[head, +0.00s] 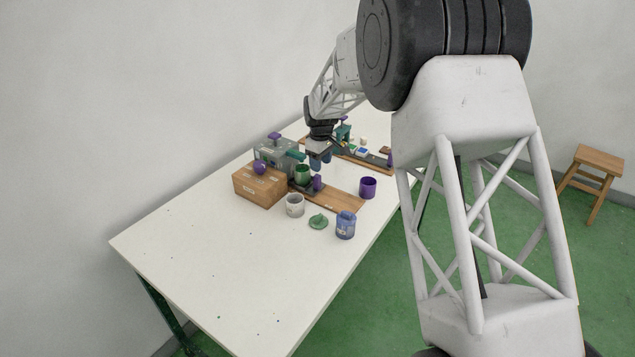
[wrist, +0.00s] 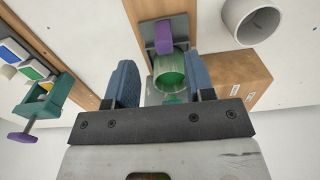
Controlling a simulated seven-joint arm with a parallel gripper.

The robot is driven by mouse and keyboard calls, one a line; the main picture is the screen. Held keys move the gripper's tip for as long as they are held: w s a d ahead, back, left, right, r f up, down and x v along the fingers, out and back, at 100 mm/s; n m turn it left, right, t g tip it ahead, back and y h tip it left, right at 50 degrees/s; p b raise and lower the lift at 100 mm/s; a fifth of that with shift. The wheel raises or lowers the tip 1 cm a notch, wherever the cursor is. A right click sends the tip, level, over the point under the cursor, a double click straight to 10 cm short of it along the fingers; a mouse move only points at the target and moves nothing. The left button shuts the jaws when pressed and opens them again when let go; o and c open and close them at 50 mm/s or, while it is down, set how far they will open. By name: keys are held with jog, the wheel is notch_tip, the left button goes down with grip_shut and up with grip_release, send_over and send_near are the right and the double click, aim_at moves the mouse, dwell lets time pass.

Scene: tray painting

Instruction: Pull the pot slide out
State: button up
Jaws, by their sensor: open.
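The pot slide shows in the wrist view as a grey plate (wrist: 151,85) with an upright purple handle (wrist: 163,37) at its outer end. In the head view the green pot (head: 302,175) and the purple handle (head: 317,183) sit at the inner end of a wooden board (head: 343,199). My gripper (head: 319,164) is open above them. In the wrist view its blue fingers (wrist: 162,72) lie either side of the pot, holding nothing. Whether they reach down to its height I cannot tell.
A wooden box (head: 256,188) and a grey machine (head: 269,155) stand left of the slide. A white cup (head: 295,206), green lid (head: 318,222), blue jar (head: 346,228) and purple cup (head: 368,188) stand around the board. The table's near left (head: 210,265) is mostly clear.

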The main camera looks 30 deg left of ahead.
aim_at(317, 175)
jog(key=shift+s+a+f, duration=0.15)
jog(key=shift+a+f, duration=0.25)
jog(key=shift+a, duration=0.2)
jog(key=shift+f, duration=0.1)
jog(key=shift+f, duration=3.8)
grip_shut()
